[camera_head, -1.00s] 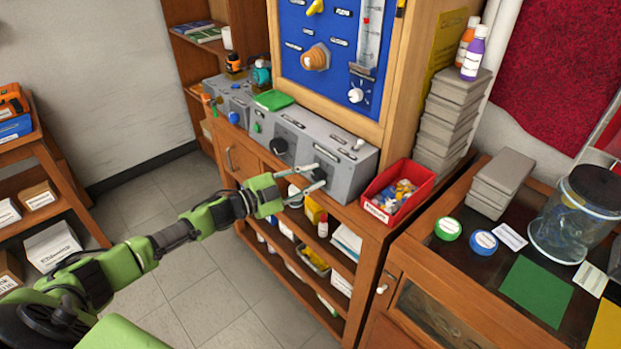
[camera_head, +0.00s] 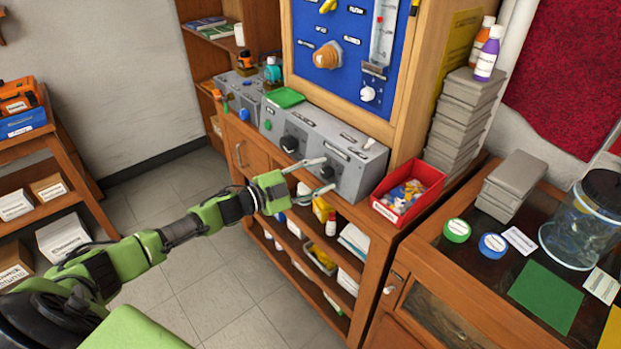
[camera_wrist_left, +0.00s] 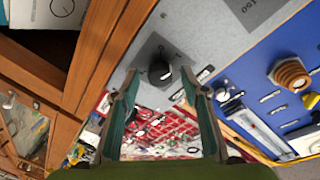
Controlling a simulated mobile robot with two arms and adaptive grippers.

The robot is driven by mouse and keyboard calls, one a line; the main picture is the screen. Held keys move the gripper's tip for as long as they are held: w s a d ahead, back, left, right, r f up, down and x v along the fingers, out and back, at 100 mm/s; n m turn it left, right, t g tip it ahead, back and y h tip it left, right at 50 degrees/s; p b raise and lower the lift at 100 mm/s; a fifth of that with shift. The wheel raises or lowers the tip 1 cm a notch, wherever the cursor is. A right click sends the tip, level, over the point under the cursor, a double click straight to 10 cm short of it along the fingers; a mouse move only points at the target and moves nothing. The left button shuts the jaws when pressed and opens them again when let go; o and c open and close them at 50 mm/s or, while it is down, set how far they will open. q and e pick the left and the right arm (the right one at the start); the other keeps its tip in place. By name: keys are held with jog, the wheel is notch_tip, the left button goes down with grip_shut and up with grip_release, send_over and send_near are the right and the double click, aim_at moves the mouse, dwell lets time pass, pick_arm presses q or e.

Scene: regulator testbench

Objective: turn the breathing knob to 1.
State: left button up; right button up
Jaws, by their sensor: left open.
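A black knob (camera_wrist_left: 160,73) with a pale pointer mark sits on a grey panel in the left wrist view, with small markings around it too blurred to read. In the head view this knob (camera_head: 327,172) is on the right part of the grey bench unit (camera_head: 352,178), partly hidden by my gripper. My left gripper (camera_head: 330,173) is open and empty, its fingers pointing at the panel. In the left wrist view its fingertips (camera_wrist_left: 160,88) stand on either side of the knob, and I see no clear contact. My right gripper is not in view.
Another black knob (camera_head: 290,144) is further left on the unit. A red bin (camera_head: 408,195) of small parts stands just right of it. A blue panel (camera_head: 345,75) with an orange knob rises behind. Shelves with bottles lie below; the floor at left is clear.

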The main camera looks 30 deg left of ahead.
pick_arm(q)
jog(key=v, duration=1.1)
jog(key=shift+s+a, duration=0.25)
jog(key=shift+s, duration=0.1)
